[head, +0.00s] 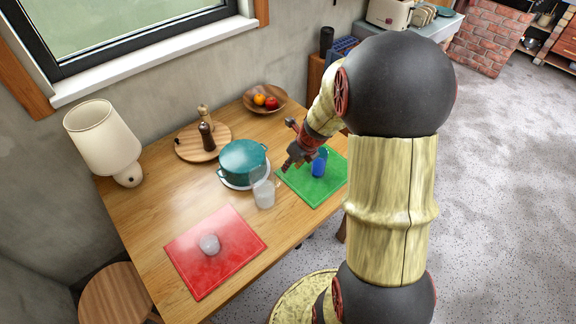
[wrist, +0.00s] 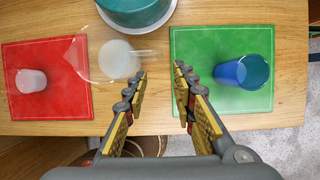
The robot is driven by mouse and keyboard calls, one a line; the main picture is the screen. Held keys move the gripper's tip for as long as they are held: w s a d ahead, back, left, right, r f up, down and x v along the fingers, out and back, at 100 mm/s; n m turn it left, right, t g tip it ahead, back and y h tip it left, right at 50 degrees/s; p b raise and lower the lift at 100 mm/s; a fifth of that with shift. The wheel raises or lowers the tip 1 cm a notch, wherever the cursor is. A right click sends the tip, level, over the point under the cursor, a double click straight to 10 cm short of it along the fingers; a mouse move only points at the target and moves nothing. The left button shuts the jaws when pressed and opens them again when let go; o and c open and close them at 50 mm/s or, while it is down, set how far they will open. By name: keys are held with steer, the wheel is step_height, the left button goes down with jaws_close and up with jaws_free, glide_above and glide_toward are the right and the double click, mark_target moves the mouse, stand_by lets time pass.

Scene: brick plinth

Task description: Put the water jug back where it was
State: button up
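The clear water jug (head: 264,193) stands upright on the bare wood between the two mats, just in front of the teal pot. In the wrist view the see-through jug (wrist: 118,60) is left of my fingers, its outline faint. My gripper (head: 290,165) is above the table, to the right of the jug and near the left edge of the green mat. In the wrist view my gripper (wrist: 161,72) is open, with nothing between its fingers.
A small clear glass (head: 209,244) is on the red mat (head: 190,268). A blue cup (head: 320,163) is on the green mat (head: 325,190). The teal pot (head: 243,160) sits on a white trivet. A lamp, mill board and fruit bowl (head: 265,99) stand farther back.

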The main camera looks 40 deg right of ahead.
steer(key=s+a+r+n, duration=0.4)
steer(key=a+r+n, duration=1.1)
steer(key=n, duration=0.2)
steer(key=s+a+r+n, duration=0.4)
steer(key=s+n, duration=0.2)
steer(key=n, duration=0.3)
steer(key=s+a+r+n+t, duration=0.1)
steer(key=s+a+r+n, duration=0.3)
steer(key=s+n, duration=0.3)
steer(key=n, duration=0.2)
steer(key=shift+a+n, duration=0.2)
steer(key=shift+n, duration=0.2)
